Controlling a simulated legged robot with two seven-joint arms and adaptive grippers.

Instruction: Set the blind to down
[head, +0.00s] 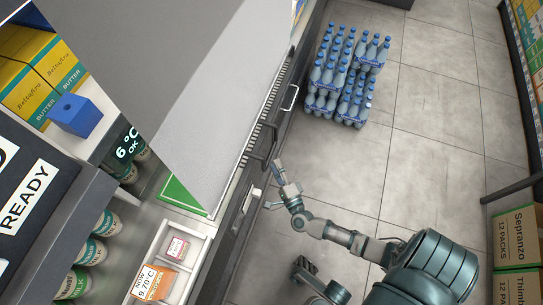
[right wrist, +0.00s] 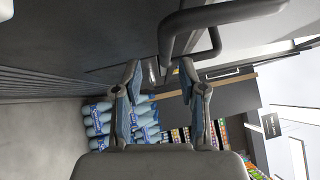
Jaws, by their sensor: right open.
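A large plain light grey sheet (head: 215,95), which looks like the blind, slants across the open cooler front in the head view. Its lower corner reaches down near the green panel; I cannot tell how far it is drawn. My right gripper (head: 279,182) is open and empty, just right of the cooler's front edge and below a dark handle (head: 268,148). In the right wrist view the open fingers (right wrist: 160,78) point toward a dark bar handle (right wrist: 190,30). The handle looks close to the fingertips, and I cannot tell whether they touch. My left gripper is not in view.
A pale handle (head: 290,97) sits farther up the cooler front. Blue bottle packs (head: 342,75) stand on the floor beyond. Boxes (head: 515,240) stand at the right edge. The cooler holds butter boxes (head: 40,75) and a white tray (head: 160,240).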

